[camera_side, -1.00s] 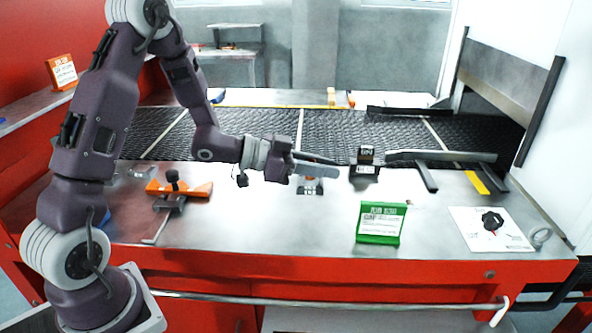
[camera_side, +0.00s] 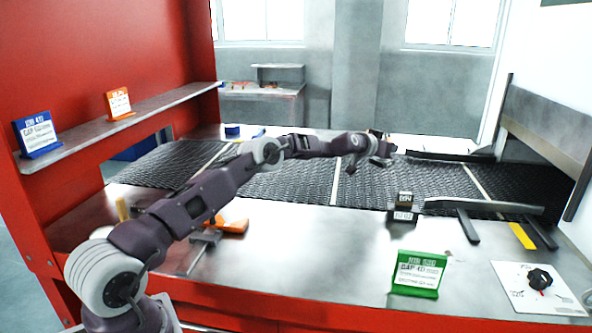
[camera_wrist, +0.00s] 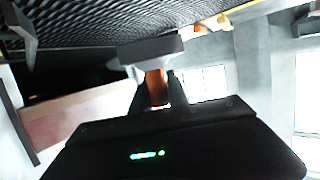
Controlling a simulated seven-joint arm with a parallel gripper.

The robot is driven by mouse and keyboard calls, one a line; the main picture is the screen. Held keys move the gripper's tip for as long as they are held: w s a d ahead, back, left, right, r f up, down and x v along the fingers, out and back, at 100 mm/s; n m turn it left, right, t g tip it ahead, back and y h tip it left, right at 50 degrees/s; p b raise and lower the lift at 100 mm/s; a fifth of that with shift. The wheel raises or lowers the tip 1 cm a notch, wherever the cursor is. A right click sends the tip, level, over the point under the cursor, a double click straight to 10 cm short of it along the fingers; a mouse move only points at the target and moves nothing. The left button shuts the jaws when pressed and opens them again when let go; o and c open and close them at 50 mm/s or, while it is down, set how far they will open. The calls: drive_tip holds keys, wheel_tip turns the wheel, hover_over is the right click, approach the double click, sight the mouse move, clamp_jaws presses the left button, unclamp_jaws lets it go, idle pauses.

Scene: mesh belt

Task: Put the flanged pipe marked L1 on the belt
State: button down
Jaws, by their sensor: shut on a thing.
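My gripper (camera_side: 380,148) is stretched out over the dark mesh belt (camera_side: 300,185) in the side view, near its far side. In the wrist view my gripper (camera_wrist: 155,92) is shut on a pipe with an orange-brown body (camera_wrist: 156,82) and a wide grey flange (camera_wrist: 150,48). No L1 mark can be read on it. In the side view the held pipe is too small and dark to make out. The belt also shows in the wrist view (camera_wrist: 110,22). I cannot tell how high the pipe is above the belt.
A green sign (camera_side: 418,273), a black knob (camera_side: 540,279) and an orange tool (camera_side: 232,225) are on the metal table. The table's middle is clear.

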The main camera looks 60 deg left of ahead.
wheel_tip(320, 180, down, 10)
drive_tip(key=shift+a+r, duration=0.1)
idle(0.4)
drive_tip(key=c, duration=1.3)
unclamp_jaws()
